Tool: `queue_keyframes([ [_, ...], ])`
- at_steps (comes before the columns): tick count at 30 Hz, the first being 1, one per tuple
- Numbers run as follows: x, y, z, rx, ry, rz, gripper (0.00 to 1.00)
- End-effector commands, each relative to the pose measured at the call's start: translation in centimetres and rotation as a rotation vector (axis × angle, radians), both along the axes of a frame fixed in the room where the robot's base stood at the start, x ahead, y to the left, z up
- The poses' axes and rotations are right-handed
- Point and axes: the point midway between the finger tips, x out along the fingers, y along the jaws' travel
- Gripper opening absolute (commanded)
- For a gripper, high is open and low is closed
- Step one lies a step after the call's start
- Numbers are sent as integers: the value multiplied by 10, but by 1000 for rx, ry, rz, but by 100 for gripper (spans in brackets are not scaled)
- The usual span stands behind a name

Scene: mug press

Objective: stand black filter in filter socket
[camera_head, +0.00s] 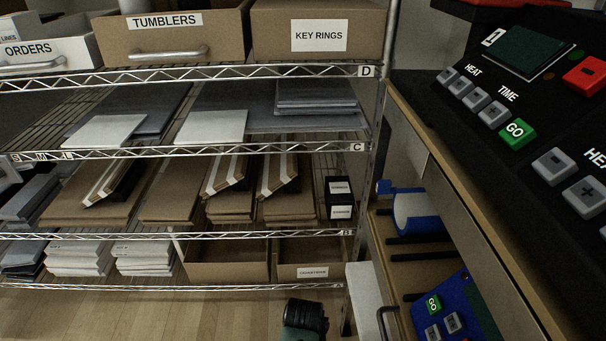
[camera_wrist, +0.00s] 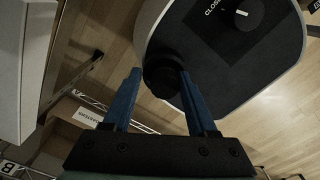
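My gripper (camera_wrist: 160,75) shows in the wrist view with its two blue fingers apart. A dark round piece (camera_wrist: 163,78) lies between and just beyond the fingertips, against the rim of a large black-topped unit (camera_wrist: 215,60). The right fingertip overlaps this piece in the picture; I cannot tell whether either finger touches it. I cannot tell whether it is the black filter or part of the unit. The unit has a light side wall and a black dial marked "CLOSE". I cannot make out the filter socket for certain in either view.
A wire shelf rack (camera_head: 190,150) with boxes and flat packs fills the left of the head view. At right are a black control panel (camera_head: 545,105), a blue machine (camera_head: 455,305) and a wooden bench edge (camera_head: 425,145).

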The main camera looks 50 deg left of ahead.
Motion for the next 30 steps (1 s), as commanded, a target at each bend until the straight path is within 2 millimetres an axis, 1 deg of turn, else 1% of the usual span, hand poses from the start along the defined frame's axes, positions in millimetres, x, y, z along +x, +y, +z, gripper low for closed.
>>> queue_keyframes([
  [1,-10,0,-9,-2,21,5,70],
  [4,-11,1,-10,-2,23,6,70],
  [11,-12,1,-9,-2,23,10,70],
  [14,-12,2,-2,-2,23,11,70],
  [17,-11,2,15,0,20,9,70],
  [24,-8,1,73,0,15,6,70],
  [27,-7,1,94,0,14,4,70],
  [30,-7,1,110,-1,14,4,70],
])
